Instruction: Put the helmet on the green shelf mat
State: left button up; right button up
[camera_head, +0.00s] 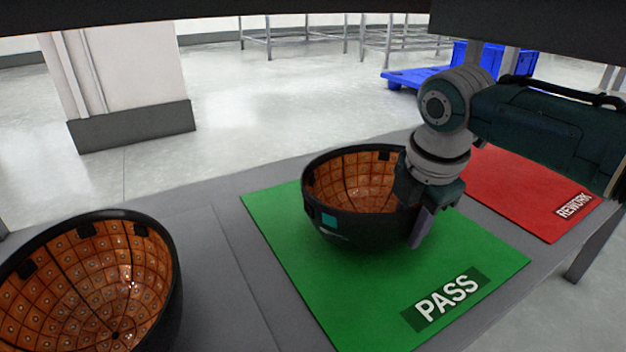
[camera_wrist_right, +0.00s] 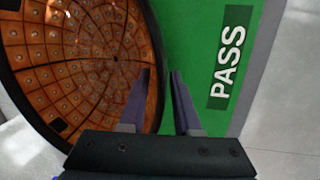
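The helmet (camera_head: 330,215) is a dark bowl with an orange, tiled inside, lying opening-up on the green PASS mat (camera_head: 480,262). It also fills the left of the right wrist view (camera_wrist_right: 75,60). My right gripper (camera_head: 420,215) is at the helmet's right rim. In the wrist view its two fingers (camera_wrist_right: 160,78) straddle the rim, one inside the bowl and one outside over the green mat, with a visible gap between them. They look open. The inner finger is hidden in the head view. My left gripper is not in view.
A second similar helmet (camera_head: 95,290) lies opening-up on the grey surface (camera_head: 205,250) at the lower left. A red REWORK mat (camera_head: 525,200) is to the right of the green mat and bare where visible. A dark beam (camera_head: 300,8) crosses above.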

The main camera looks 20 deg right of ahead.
aim_at(416, 207)
jog(key=shift+o, duration=1.1)
jog(key=shift+w, duration=0.1)
jog(key=p+v, duration=0.6)
jog(key=v, duration=0.1)
jog(key=shift+s+f, duration=0.1)
jog(key=shift+s, duration=0.2)
jog(key=shift+w+r, duration=0.1)
jog(key=shift+r, duration=0.25)
jog(key=shift+a+r, duration=0.1)
jog(key=shift+w, duration=0.15)
